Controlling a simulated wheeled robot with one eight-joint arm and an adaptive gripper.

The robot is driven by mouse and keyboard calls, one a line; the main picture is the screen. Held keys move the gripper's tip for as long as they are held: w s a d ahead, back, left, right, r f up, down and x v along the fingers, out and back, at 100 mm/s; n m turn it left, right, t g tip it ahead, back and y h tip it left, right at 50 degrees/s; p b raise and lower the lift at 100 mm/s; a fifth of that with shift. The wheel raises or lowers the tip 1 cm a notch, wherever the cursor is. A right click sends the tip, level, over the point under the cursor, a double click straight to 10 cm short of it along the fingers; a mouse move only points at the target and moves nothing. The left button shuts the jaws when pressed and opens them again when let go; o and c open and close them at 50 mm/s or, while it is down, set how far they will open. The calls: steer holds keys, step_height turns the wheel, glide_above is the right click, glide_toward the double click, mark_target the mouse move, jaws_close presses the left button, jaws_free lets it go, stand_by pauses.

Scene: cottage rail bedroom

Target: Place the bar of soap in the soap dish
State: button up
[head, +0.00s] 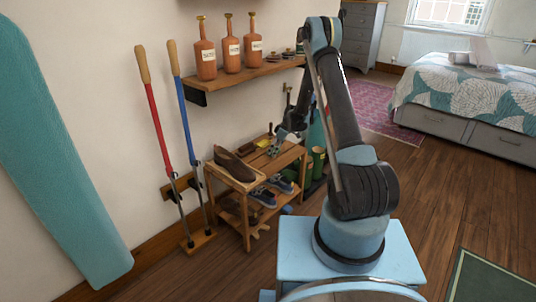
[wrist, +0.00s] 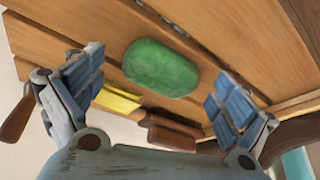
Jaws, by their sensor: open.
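A green oval block that looks like the bar of soap (wrist: 161,66) lies on a slatted wooden shelf top (wrist: 75,22). My gripper (wrist: 157,90) is open, with blue-padded fingers to the left and right of the soap in the wrist view. Nothing is held, and I cannot tell the remaining distance to the soap. In the head view my gripper (head: 282,139) is over the back part of the wooden rack (head: 285,160). I cannot make out a soap dish with certainty in either view.
A yellow item (wrist: 115,97) and a brown wooden item (wrist: 172,131) lie close to the soap. Brown shoes (head: 234,165) stand on the rack's near end. A wall shelf with bottles (head: 232,48) hangs above. Long-handled tools (head: 159,120) lean left.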

steer(key=shift+a+f, duration=0.15)
steer(key=shift+f, duration=0.2)
steer(key=c, duration=1.3)
